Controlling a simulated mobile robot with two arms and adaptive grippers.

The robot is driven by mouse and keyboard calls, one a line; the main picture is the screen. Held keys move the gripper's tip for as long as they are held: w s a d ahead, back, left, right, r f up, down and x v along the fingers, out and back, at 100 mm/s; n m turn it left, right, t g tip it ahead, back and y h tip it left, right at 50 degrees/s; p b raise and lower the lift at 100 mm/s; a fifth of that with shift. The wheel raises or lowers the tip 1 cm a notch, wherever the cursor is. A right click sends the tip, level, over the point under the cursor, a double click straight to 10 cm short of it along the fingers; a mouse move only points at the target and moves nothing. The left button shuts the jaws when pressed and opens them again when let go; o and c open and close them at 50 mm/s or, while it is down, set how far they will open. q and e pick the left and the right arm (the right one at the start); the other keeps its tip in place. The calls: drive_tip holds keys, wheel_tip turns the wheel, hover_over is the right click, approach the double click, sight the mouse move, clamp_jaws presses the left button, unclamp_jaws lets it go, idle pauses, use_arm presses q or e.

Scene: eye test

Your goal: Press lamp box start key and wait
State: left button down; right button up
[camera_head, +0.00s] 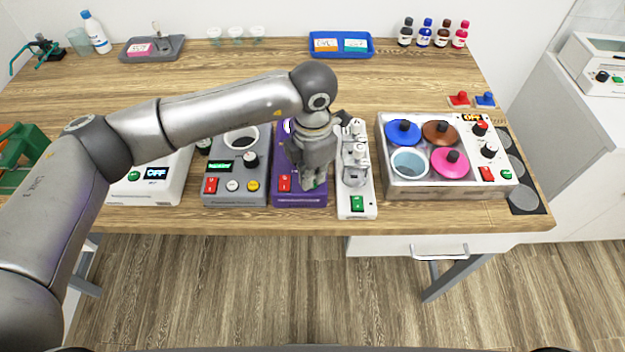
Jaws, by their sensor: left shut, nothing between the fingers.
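The purple box (300,200) stands near the front edge of the table and looks like the lamp box. It has a red key (284,183) at its front left. My left gripper (313,184) is shut and empty, pointing down over the right front of this box. A bit of green shows at its fingertips, perhaps a green key there. Whether the fingertips touch it I cannot tell. The gripper and wrist hide much of the box's top. My right gripper is not in view.
A white power strip (356,205) with plugs stands close right of the purple box. A grey device (235,195) is close on its left. A bath with coloured lids (440,188) stands further right. The table behind (400,80) is mostly clear.

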use_arm(q)
wheel_tip(320, 180, up, 8)
drive_tip(key=p, duration=0.3)
idle(0.5)
idle(0.3)
